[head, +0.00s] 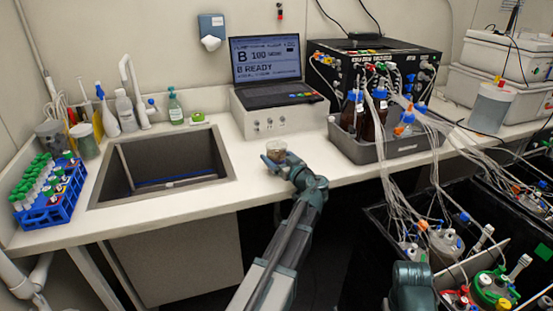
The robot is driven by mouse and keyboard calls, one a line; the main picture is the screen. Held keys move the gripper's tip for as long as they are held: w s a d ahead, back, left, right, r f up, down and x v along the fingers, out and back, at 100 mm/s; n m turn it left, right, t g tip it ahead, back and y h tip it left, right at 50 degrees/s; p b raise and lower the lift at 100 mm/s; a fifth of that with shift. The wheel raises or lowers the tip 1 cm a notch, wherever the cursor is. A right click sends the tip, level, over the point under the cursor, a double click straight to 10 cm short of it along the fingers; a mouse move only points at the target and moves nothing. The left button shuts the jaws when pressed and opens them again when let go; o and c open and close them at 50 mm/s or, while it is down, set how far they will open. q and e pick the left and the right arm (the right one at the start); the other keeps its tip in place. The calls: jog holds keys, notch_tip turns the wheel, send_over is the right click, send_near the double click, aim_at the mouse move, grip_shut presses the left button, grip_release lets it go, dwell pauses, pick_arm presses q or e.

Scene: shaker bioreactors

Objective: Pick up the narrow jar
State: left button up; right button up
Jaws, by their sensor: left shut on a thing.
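A small clear jar (276,148) with a brownish content is at the front of the white bench, to the right of the sink. My left gripper (277,162) is at the jar and shut on it, with its arm reaching up from the bottom of the head view. The gripper covers the lower part of the jar. I cannot tell whether the jar's base touches the bench. A teal part of my right arm shows at the bottom right, but its gripper is out of view.
The sink (212,174) lies left of the jar, with a blue tube rack (54,208) beyond it. A laptop (268,70) on a white box stands behind. A grey tray (395,153) with bottles and many tubes is to the right. The bench between them is clear.

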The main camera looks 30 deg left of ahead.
aim_at(277, 145)
pick_arm(q)
jog(key=shift+r+p, duration=0.6)
jog(key=shift+r, duration=0.05)
notch_tip(277, 145, up, 3)
jog(key=p, duration=0.3)
jog(key=w+d+f+v, duration=0.1)
jog(key=v, duration=1.5)
jog(key=shift+w+r, duration=0.35)
jog(key=shift+a, duration=0.2)
